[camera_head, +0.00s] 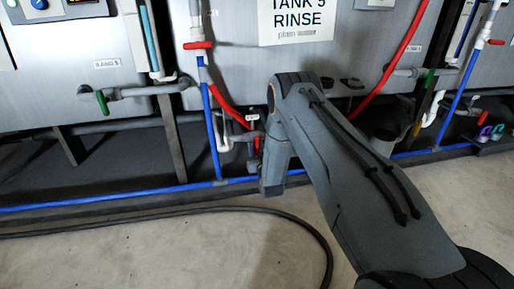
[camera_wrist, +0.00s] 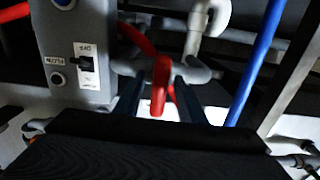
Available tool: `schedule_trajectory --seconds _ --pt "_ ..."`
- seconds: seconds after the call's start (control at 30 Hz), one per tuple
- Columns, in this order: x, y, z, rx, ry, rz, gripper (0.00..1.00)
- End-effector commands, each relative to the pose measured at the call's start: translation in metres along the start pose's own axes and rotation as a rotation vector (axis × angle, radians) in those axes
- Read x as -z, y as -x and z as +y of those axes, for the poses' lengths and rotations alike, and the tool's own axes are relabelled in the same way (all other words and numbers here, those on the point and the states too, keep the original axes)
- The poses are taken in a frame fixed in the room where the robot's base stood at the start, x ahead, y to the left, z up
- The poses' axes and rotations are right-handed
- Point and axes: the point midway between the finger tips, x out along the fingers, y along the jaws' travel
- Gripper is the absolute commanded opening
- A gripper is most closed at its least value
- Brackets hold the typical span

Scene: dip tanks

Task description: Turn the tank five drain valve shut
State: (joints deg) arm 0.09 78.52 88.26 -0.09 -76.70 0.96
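The tank labelled TANK 5 RINSE (camera_head: 235,22) stands at the top middle of the head view. In the wrist view a red valve handle (camera_wrist: 160,85) on a grey pipe (camera_wrist: 197,73) points toward the camera. My gripper (camera_wrist: 160,100) is open, with one dark finger on each side of this handle and a gap showing on both sides. I cannot tell how deep the handle sits between the fingers.
A grey box with a switch and buttons (camera_wrist: 98,25) is close at the left in the wrist view. A blue pipe (camera_wrist: 258,55) rises at the right. A red hose (camera_head: 232,108) hangs near the valve. A black hose (camera_head: 150,218) lies on the otherwise clear floor.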

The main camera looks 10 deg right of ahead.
Motion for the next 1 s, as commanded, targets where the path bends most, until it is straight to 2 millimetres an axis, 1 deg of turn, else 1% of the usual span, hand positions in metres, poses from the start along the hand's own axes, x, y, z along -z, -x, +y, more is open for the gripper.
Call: schedule_trajectory --seconds 0.23,0.33,0.47,0.6,0.73,0.83,1.0 --pt "0.001 0.0 0.0 0.0 0.001 0.001 0.36" --pt "0.001 0.005 0.0 0.0 0.001 0.0 0.36" --pt "0.002 0.023 0.0 0.0 0.001 -0.002 0.36" --pt "0.002 0.047 0.0 0.0 0.001 -0.003 0.36" --pt "0.002 0.065 0.0 0.0 0.001 -0.001 0.36" --pt "0.001 0.073 0.0 0.0 0.001 -0.001 0.36" --pt "0.0 0.078 0.0 0.0 0.001 0.001 0.36"
